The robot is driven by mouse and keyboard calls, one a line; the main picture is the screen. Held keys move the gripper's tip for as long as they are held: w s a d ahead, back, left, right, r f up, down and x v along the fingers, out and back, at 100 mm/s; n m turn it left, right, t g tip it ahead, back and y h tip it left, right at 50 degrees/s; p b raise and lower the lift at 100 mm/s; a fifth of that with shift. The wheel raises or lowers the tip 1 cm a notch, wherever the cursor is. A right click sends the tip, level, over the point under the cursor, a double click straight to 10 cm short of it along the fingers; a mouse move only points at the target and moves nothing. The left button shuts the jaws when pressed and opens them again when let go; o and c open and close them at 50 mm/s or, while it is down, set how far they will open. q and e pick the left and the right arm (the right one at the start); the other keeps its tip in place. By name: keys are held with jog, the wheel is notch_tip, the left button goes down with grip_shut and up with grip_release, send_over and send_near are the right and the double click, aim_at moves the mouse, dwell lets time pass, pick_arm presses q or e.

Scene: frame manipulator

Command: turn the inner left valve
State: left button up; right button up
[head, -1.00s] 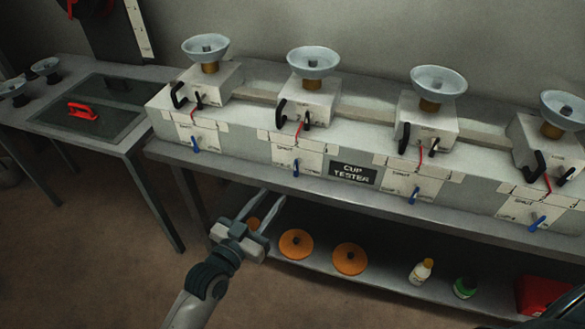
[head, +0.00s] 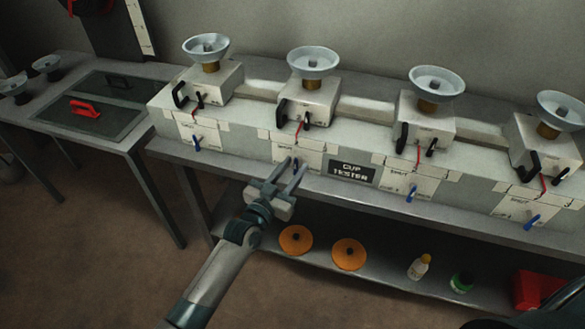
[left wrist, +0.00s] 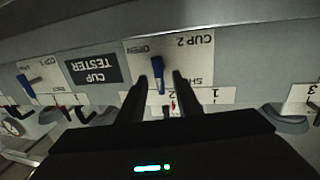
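The inner left valve has a blue handle (head: 296,164) on the front panel of the second station from the left. In the left wrist view this blue handle (left wrist: 158,76) stands on a white plate marked CUP 2, with the words OPEN and part of SHUT, seen upside down. My left gripper (head: 292,166) is open in front of it. In the left wrist view its two dark fingers (left wrist: 160,86) lie on either side of the handle with gaps between; I cannot tell if either touches it. My right gripper is not in view.
Other blue handles sit on the bench front at the far left (head: 197,142), inner right (head: 411,193) and far right (head: 531,222). A CUP TESTER sign (head: 352,173) is right of the gripper. Orange discs (head: 296,240) and bottles (head: 419,268) are on the lower shelf.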

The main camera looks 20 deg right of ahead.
pick_arm(q)
grip_shut()
